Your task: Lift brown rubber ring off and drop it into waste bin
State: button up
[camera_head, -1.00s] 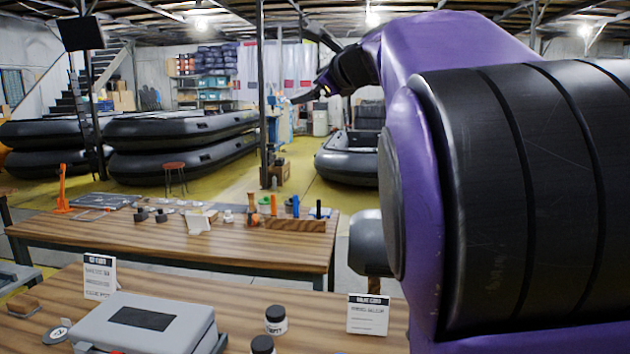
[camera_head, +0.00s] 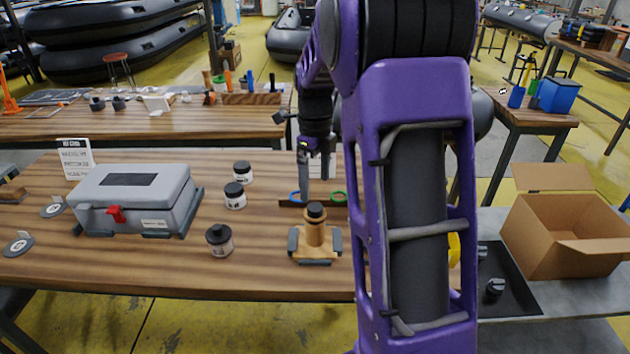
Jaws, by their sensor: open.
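A blue ring (camera_head: 296,196) and a green ring (camera_head: 339,197) are just behind the post, at a low dark strip. My gripper (camera_head: 314,178) points down above and behind the post, near the blue and green rings. Its fingers are apart and nothing shows between them. I cannot identify a waste bin for certain; a blue box (camera_head: 558,95) stands on the table at the upper right.
A grey case (camera_head: 135,197) with a red latch and several black-capped jars (camera_head: 220,240) are left of the post. An open cardboard box (camera_head: 565,238) stands at the right. My arm hides the table's right part. Bare wood lies in front of the case.

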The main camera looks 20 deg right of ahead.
aim_at(315, 207)
jog(key=shift+w+f+b, duration=0.1)
jog(key=shift+f+b, duration=2.6)
jog(key=shift+f, duration=1.3)
jog(key=c, duration=0.8)
jog(key=shift+o, duration=0.2)
jog(key=shift+r, duration=0.15)
jog(key=shift+r+p, duration=3.05)
jog(key=shift+r, duration=0.4)
jog(key=shift+f, duration=0.1)
